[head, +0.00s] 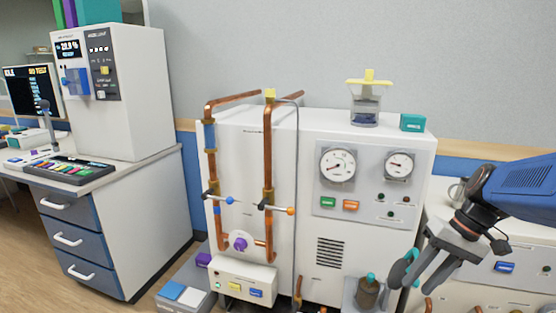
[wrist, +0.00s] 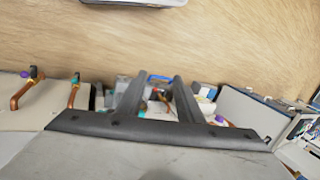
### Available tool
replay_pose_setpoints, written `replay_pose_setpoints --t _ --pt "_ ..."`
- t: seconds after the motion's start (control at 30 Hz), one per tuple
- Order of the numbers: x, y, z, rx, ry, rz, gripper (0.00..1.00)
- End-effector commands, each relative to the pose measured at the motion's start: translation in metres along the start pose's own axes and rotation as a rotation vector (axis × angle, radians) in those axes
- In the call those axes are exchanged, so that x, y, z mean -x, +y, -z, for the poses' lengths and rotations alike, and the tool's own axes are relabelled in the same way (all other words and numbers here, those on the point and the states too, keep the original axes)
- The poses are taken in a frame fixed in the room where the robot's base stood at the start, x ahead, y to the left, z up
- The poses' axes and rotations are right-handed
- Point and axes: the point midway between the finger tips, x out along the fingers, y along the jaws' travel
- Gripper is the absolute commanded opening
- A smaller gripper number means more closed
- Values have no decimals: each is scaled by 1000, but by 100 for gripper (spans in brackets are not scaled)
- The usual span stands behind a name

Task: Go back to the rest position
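My gripper (head: 415,282) is at the lower right in the head view, in front of the right side of the white cabinet (head: 316,258). Its dark grey fingers point down and to the left. In the wrist view my gripper (wrist: 158,82) shows two fingers spread apart with a gap between them. Nothing appears to be held; only distant, small objects show through the gap. A dark bottle with a teal cap (head: 368,291) stands left of the fingers in the head view, apart from them in the picture.
Copper pipes (head: 211,160) with valve handles run up the cabinet front, beside two gauges (head: 338,164). A clear jar with a yellow top (head: 366,106) stands on the cabinet. A drawer desk (head: 75,235) is at left. Open wooden floor (wrist: 200,40) fills the upper wrist view.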

Motion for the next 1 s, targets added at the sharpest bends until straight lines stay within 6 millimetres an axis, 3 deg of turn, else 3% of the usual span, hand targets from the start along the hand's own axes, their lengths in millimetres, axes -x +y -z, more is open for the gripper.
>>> replay_pose_setpoints --t 0.2,0.6,1.0 --pt "-10 -17 -39 54 79 -152 33" --pt "-21 -24 -92 161 301 -345 33" --pt "-23 -23 -107 211 423 -389 33"
